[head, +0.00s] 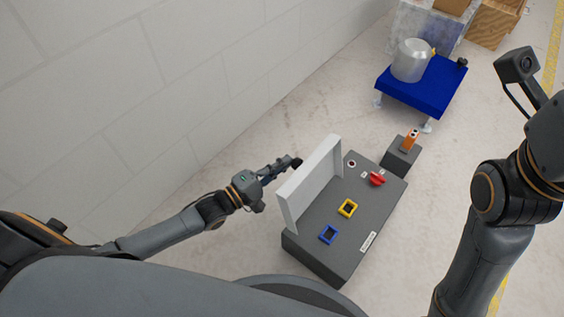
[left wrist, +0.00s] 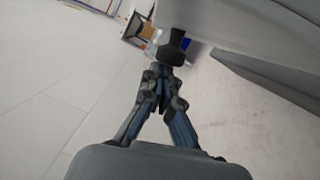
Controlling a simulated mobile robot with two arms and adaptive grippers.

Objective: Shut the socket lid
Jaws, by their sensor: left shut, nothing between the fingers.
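The socket lid (head: 312,183) is a white-grey panel standing upright, open, along the left edge of the dark grey box (head: 325,262). A blue-framed socket (head: 328,235) and a yellow-framed socket (head: 347,208) show on the box top. My left gripper (head: 295,163) is shut and empty, on the wall side of the lid, near its upper edge. In the left wrist view the closed fingertips (left wrist: 170,55) are by the pale lid surface (left wrist: 235,25); whether they touch cannot be told. My right arm is at the right of the head view; its gripper is not clearly seen.
A red switch (head: 376,179) is on the box's far part. A small grey block (head: 402,155) with an orange item (head: 411,139) stands beyond. A blue table (head: 428,95) holds a metal pot (head: 411,61). A white wall is left; floor right of the box is clear.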

